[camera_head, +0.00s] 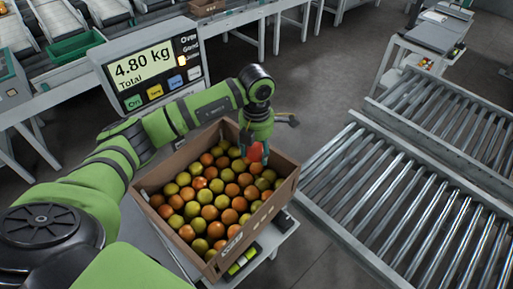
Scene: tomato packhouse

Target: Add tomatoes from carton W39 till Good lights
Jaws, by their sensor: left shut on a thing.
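A brown carton (284,198) full of orange, red and yellow-green tomatoes stands on the scale. Its label is too small to read. The scale's display (146,68) shows 4.80 kg Total. Of the lights beside it, the lowest, a yellow one (182,60), looks lit. My left gripper (255,155) points down over the far right part of the carton. It is shut on a red tomato (252,151), close above the other tomatoes; I cannot tell whether they touch. My right gripper is out of view.
Roller conveyors (400,205) run along the right side. A bench with a green bin (75,47) is at the back left. A small cart (425,48) stands at the far right. Grey floor is clear behind the carton.

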